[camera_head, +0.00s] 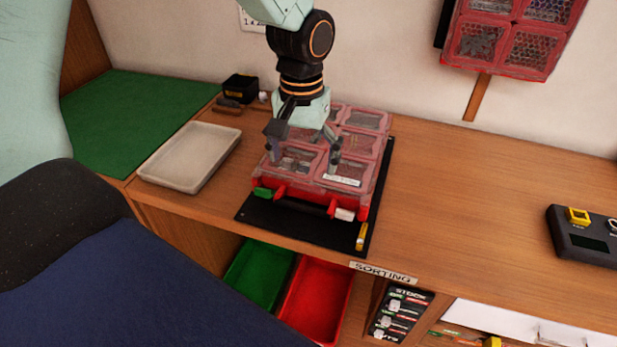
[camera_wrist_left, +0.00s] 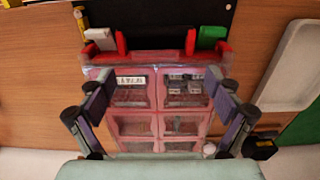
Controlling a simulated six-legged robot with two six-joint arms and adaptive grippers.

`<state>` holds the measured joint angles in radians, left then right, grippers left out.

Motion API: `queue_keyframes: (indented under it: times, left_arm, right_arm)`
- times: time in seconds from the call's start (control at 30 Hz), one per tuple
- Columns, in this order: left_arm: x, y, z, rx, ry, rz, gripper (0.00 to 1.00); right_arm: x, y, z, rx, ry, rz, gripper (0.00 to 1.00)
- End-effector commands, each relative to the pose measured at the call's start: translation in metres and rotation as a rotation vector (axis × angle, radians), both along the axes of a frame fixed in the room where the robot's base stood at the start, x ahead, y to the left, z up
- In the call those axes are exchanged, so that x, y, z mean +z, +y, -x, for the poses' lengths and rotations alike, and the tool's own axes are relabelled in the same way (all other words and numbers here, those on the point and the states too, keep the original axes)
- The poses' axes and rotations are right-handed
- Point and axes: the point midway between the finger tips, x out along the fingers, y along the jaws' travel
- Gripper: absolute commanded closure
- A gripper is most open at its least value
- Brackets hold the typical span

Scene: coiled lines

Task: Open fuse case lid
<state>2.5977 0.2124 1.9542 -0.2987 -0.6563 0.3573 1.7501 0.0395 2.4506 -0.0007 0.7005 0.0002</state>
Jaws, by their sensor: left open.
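The red fuse case (camera_head: 325,197) lies on a black mat (camera_head: 287,222), with its handle at the front edge. Its clear, pink-tinted lid (camera_head: 341,187) looks shut, with compartments showing through. A green latch (camera_head: 262,193) and a white latch (camera_head: 344,214) sit at the front corners; they also show in the left wrist view as green (camera_wrist_left: 211,33) and white (camera_wrist_left: 99,37). My left gripper (camera_head: 303,156) is open over the case's front compartments, its fingers spread across the lid's width. I cannot tell whether they touch it. My right gripper is not in view.
A pale tray (camera_head: 190,158) and a green mat (camera_head: 140,110) lie left of the case. A small black box (camera_head: 240,88) stands behind. A black device (camera_head: 585,236) is at far right. Green and red bins sit below the front edge. The bench right of the case is clear.

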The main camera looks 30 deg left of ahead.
Motion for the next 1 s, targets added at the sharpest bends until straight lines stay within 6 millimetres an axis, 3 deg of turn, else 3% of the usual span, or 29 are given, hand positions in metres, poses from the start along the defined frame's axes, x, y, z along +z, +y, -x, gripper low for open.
queue_keyframes:
  times: [0.1,0.3,0.7,1.0]
  left_arm:
    - [-0.022,0.000,0.000,-0.002,0.003,-0.001,0.09]
    - [-0.045,-0.002,-0.002,-0.004,0.002,-0.002,0.09]
    - [-0.052,-0.005,-0.005,-0.007,-0.001,-0.001,0.10]
    - [-0.051,-0.005,-0.005,-0.006,-0.001,-0.001,0.36]
  right_arm:
    - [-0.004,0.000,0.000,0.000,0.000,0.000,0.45]
    - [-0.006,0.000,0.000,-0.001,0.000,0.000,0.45]
    - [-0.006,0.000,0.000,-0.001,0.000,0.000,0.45]
    - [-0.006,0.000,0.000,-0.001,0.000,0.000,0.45]
